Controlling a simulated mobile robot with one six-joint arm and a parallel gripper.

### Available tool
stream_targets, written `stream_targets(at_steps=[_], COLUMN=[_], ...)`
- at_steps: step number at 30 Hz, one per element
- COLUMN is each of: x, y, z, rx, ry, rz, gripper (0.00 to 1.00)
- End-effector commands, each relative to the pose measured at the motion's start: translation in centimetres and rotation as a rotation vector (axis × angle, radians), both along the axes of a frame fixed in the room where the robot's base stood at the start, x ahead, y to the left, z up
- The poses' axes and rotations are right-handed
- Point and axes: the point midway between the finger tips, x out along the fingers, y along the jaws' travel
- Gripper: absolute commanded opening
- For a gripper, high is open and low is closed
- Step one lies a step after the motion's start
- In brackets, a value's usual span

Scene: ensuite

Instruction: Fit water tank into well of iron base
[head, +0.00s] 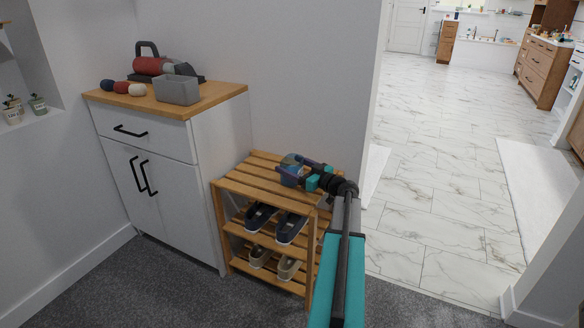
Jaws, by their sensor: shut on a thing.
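My gripper (301,170), at the end of the teal and black arm, is over the slatted top of the wooden shoe rack. It is shut on a small translucent blue water tank (290,176). The fingers cover part of the tank, and I cannot tell whether it touches the slats. A red and grey body with a black handle, seemingly the iron on its dark base (150,66), stands at the back of the white cabinet's wooden top, to the left of and away from my gripper. A grey bin hides part of it, and I cannot make out the well.
The grey open bin (180,92) stands at the front of the cabinet top (220,91), with dark, red and cream rolled items (121,87) to its left. The shoe rack (232,186) holds shoes on its lower shelves. Marble-tiled floor (430,190) lies open at right.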

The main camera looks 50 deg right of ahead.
Motion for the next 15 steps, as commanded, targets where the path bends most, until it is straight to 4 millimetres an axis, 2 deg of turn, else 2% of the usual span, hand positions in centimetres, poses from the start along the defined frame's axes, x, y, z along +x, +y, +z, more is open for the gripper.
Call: stream_targets(at_steps=[1,3,4,15], x=[0.01,0.01,0.01,0.02], y=[0.01,0.01,0.01,0.02], z=[-0.01,0.0,0.0,0.09], rx=[0.0,0.0,0.0,0.0], ry=[0.0,0.0,0.0,0.0], rz=[0.0,0.0,0.0,0.0], gripper=[0.8,0.92,0.94,0.94])
